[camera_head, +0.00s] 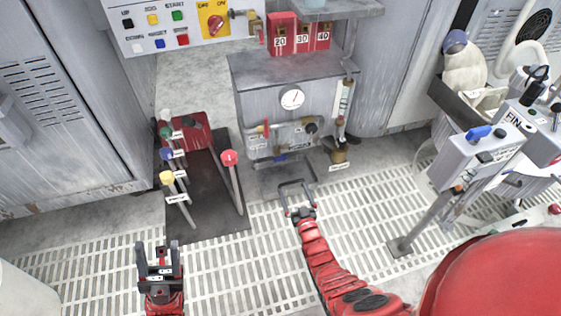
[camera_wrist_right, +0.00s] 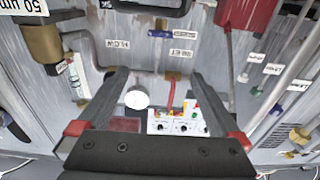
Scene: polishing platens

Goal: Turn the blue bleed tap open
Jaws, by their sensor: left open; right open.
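The small blue bleed tap (camera_head: 280,159) sits low on the front of the grey cabinet (camera_head: 255,92), below the panel with the red lever. In the right wrist view, a blue tap handle (camera_wrist_right: 160,33) lies about level beside a white label, beyond my fingers. My right gripper (camera_head: 298,187) is open and empty, just below and in front of the tap. In the wrist view its two fingers (camera_wrist_right: 158,77) stand wide apart with nothing gripped; I see no contact with the tap. My left gripper (camera_head: 157,247) is open and empty above the floor grating, far from the tap.
A red-tipped lever (camera_head: 230,158) and several coloured-knob levers stand left of the cabinet. A brass fitting (camera_head: 339,157) hangs at its right. A grey control box (camera_head: 475,153) on a post stands at right. The white floor grating (camera_head: 235,275) between is mostly clear.

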